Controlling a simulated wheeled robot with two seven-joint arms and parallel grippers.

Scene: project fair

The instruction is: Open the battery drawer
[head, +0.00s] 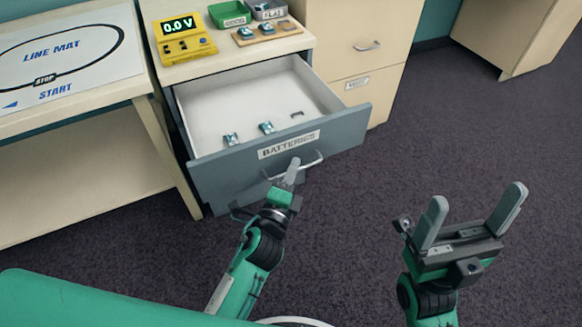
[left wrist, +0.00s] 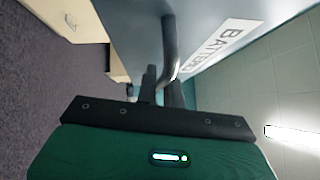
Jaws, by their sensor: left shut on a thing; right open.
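The battery drawer (head: 230,177) is pulled well out of its cabinet in the head view. Its blue-grey front carries a label reading "BATTERIES" and a curved metal bar handle (head: 312,163). Inside lie two small batteries (head: 266,128) and a small dark item (head: 297,114). My left gripper (head: 292,172) is shut on the handle. In the left wrist view the handle (left wrist: 170,45) runs down between the fingers, and the drawer front (left wrist: 205,28) is close by. My right gripper (head: 475,218) is open and empty over the floor, to the right of the drawer.
On the cabinet top (head: 220,57) stand a yellow meter (head: 182,38) reading 0.0 V, a green bin (head: 230,14), a grey bin (head: 265,9) and a wooden tray (head: 267,33). A line-mat table (head: 120,90) is at left. The carpet (head: 400,165) at right is clear.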

